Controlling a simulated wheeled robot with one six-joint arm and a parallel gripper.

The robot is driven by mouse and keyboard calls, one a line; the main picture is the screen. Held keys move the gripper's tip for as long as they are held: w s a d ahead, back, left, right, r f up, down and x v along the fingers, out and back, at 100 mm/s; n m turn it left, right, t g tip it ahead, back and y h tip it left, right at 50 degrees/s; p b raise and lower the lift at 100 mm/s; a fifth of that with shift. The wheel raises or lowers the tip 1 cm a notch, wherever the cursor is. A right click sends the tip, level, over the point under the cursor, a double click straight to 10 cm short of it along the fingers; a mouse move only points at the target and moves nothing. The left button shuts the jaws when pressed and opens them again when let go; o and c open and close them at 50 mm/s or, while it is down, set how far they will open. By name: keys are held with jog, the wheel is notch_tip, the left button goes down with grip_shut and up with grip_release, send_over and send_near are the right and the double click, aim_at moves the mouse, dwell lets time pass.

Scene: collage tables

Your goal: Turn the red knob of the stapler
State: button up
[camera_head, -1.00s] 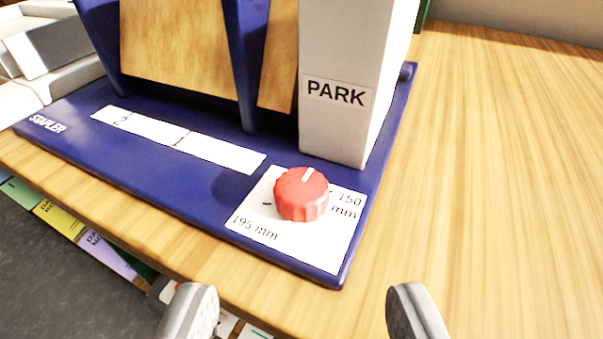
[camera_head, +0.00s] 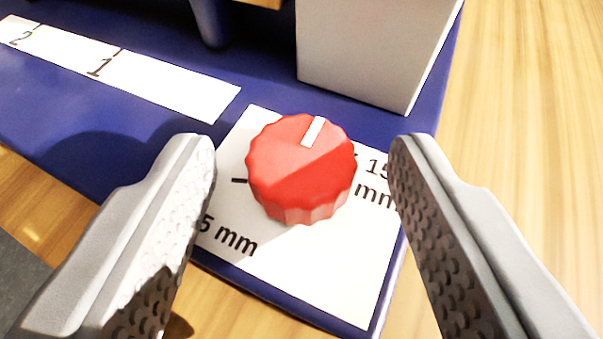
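The red knob (camera_head: 300,175) has a ridged edge and a white pointer mark on its top, which points up and slightly right. It sits on a white label (camera_head: 300,270) marked in mm, on the blue base of the stapler (camera_head: 150,60). My gripper (camera_head: 302,165) is open, with one finger to the left of the knob and one to the right. I see a gap between each finger and the knob. The fingers hide parts of the label text.
A white block (camera_head: 370,50) stands on the stapler base behind the knob. A white numbered strip (camera_head: 150,78) lies on the base to the left. The wooden table (camera_head: 520,130) is clear on the right.

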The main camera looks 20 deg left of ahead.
jog(key=c, duration=0.9)
jog(key=shift+w+d+f+n+g+y, duration=0.1)
jog(key=shift+d+n+g+y, duration=0.05)
jog(key=shift+n+g+y, duration=0.4)
jog(key=shift+w+d+n+g+y, duration=0.15)
jog(key=shift+n+g+y, duration=0.2)
jog(key=shift+n+y, duration=0.35)
jog(key=shift+w+d+n+g+y, duration=0.15)
jog(key=shift+n+g+y, duration=1.3)
jog(key=shift+n, duration=0.3)
jog(key=shift+g, duration=0.25)
jog(key=o, duration=1)
